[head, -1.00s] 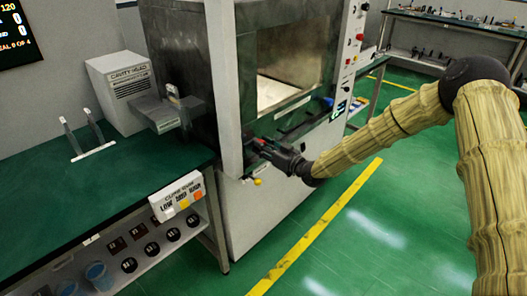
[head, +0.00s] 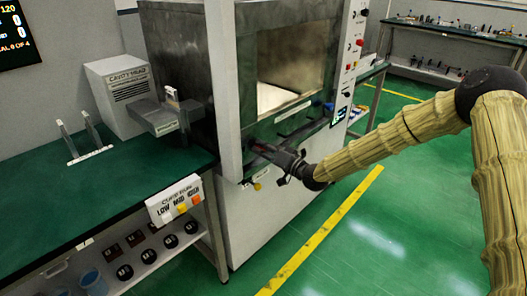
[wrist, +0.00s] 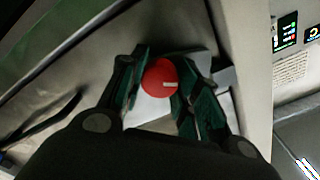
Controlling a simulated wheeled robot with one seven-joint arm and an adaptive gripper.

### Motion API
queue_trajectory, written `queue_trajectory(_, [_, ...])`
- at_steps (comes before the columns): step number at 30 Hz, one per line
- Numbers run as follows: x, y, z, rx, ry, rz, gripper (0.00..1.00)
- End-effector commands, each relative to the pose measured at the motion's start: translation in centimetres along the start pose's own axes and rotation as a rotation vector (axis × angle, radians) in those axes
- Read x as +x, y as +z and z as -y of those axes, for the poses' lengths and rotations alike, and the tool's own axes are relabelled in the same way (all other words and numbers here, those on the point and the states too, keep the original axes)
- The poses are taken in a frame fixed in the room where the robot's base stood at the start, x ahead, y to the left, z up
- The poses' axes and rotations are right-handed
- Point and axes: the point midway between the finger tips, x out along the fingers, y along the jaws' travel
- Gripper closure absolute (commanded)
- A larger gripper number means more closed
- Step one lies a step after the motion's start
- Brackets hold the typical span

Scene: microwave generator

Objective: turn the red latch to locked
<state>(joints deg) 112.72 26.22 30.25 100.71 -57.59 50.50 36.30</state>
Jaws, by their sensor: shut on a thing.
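The red latch is a round red knob (wrist: 159,77) with a pale mark on its right side, seen in the wrist view on a pale plate. My gripper (wrist: 160,75) has its two dark green fingers on either side of the knob and is shut on it. In the head view my gripper (head: 258,150) is at the lower front of the metal cabinet (head: 284,120), below its window opening. There the latch is mostly hidden by my fingers, with only a faint red patch showing.
A small yellow knob (head: 257,186) sits just below my gripper. A green-topped bench (head: 100,190) with a labelled button box (head: 174,200) stands at left. Red and black controls line the cabinet's right edge. The green floor at right is open.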

Motion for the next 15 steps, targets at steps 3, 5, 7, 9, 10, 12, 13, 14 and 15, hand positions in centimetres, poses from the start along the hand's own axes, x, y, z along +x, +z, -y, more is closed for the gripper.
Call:
queue_trajectory(3, [-0.03, -0.26, -0.12, 0.011, 0.002, -0.004, 0.92])
queue_trajectory(5, [-0.03, -0.28, -0.12, 0.013, 0.002, -0.004, 0.92])
queue_trajectory(7, [-0.03, -0.29, -0.12, 0.014, 0.002, -0.004, 0.92])
queue_trajectory(9, [-0.03, -0.30, -0.12, 0.014, 0.002, -0.004, 0.92])
queue_trajectory(10, [-0.03, -0.30, -0.13, 0.014, 0.002, -0.005, 0.92])
queue_trajectory(12, [-0.03, -0.31, -0.13, 0.014, 0.002, -0.005, 0.92])
queue_trajectory(13, [-0.04, -0.31, -0.13, 0.014, 0.002, -0.005, 0.92])
queue_trajectory(14, [-0.04, -0.31, -0.13, 0.014, 0.002, -0.005, 0.92])
queue_trajectory(15, [-0.04, -0.32, -0.13, 0.014, 0.002, -0.005, 0.66])
